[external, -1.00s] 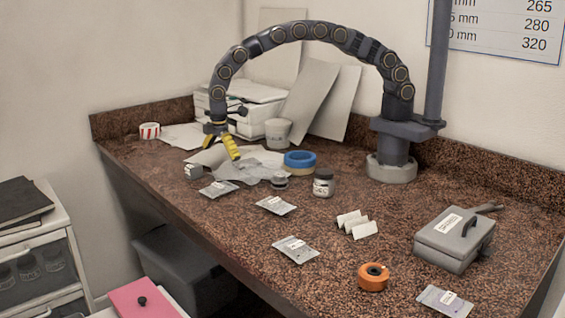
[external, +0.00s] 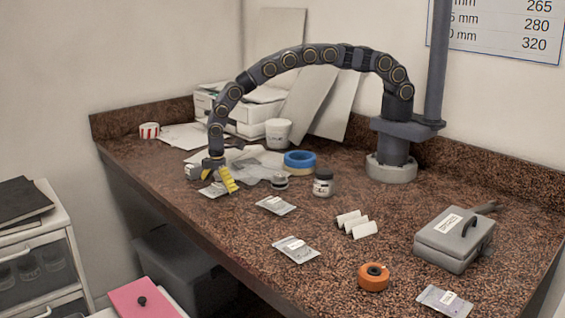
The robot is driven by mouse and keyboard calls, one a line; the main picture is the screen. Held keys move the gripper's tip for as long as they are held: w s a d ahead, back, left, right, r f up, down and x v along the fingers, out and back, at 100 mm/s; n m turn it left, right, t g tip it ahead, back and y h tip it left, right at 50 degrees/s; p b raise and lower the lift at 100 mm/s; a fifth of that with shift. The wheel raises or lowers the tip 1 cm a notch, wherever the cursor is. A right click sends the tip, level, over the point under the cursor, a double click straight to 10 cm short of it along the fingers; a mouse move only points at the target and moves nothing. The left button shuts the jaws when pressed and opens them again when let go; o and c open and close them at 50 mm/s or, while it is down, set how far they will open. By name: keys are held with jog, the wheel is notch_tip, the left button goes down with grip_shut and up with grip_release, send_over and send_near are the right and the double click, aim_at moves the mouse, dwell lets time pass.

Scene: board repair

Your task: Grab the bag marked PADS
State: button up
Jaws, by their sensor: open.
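Several small grey bags with white labels lie flat on the speckled brown counter. One bag (external: 215,190) is at the left, partly hidden by my gripper. Others are a bag near the middle (external: 276,205), a bag near the front edge (external: 296,249) and a bag at the lower right (external: 445,300). The label print is too small to read, so I cannot tell which is marked PADS. My gripper (external: 217,183) has yellow fingers, is open and points down just over the left bag. I cannot tell whether the fingertips touch it.
Blue tape (external: 300,160), folded white card (external: 356,224), orange tape (external: 373,276) and a grey box (external: 454,240) are also on the counter.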

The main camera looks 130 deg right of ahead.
jog(key=c, duration=1.1)
jog(key=shift+c, duration=0.2)
jog(key=shift+r, duration=0.1)
